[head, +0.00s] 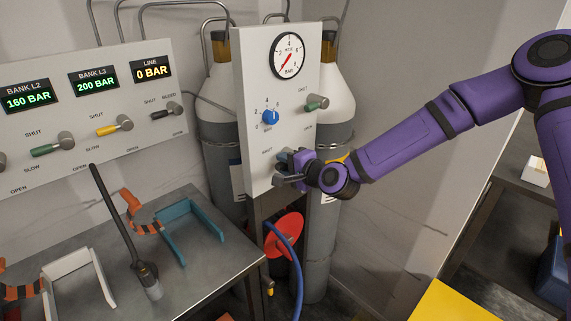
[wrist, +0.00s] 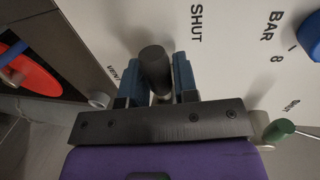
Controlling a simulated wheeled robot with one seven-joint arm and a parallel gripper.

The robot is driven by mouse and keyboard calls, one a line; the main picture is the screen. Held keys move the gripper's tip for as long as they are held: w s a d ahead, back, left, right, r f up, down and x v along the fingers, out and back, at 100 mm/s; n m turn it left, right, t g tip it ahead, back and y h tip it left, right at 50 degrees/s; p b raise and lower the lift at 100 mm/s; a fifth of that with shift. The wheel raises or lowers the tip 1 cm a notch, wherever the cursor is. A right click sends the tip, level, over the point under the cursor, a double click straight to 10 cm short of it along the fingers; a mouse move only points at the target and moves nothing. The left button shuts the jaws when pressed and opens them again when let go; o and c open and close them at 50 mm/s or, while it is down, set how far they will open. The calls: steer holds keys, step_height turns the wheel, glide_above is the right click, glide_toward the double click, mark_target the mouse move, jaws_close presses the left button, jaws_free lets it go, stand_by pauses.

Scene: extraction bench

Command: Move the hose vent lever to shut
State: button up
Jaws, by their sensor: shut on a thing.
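The hose vent lever, with a dark round grip, is on the lower part of the light grey gauge panel (head: 255,120). My gripper (head: 291,168) is at that lever and hides most of it in the head view. In the wrist view the lever's dark grip (wrist: 153,66) sits between the blue fingers of my gripper (wrist: 157,80), which are shut on it. A SHUT label (wrist: 196,23) lies on the panel above and right of the grip, and a VENT label (wrist: 114,74) lies to its left. The lever's exact angle is hard to tell.
The panel also carries a pressure gauge (head: 289,56), a blue knob (head: 271,117) and a green lever (head: 317,102). A red disc (head: 284,236) with a blue hose is below. Cylinders (head: 335,95) stand behind.

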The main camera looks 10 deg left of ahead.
steer(key=shift+w, duration=0.1)
steer(key=o, duration=0.9)
steer(key=shift+d, duration=0.1)
steer(key=v, duration=1)
steer(key=shift+s+d+r, duration=0.15)
steer(key=shift+s+d, duration=0.1)
steer(key=shift+d, duration=0.05)
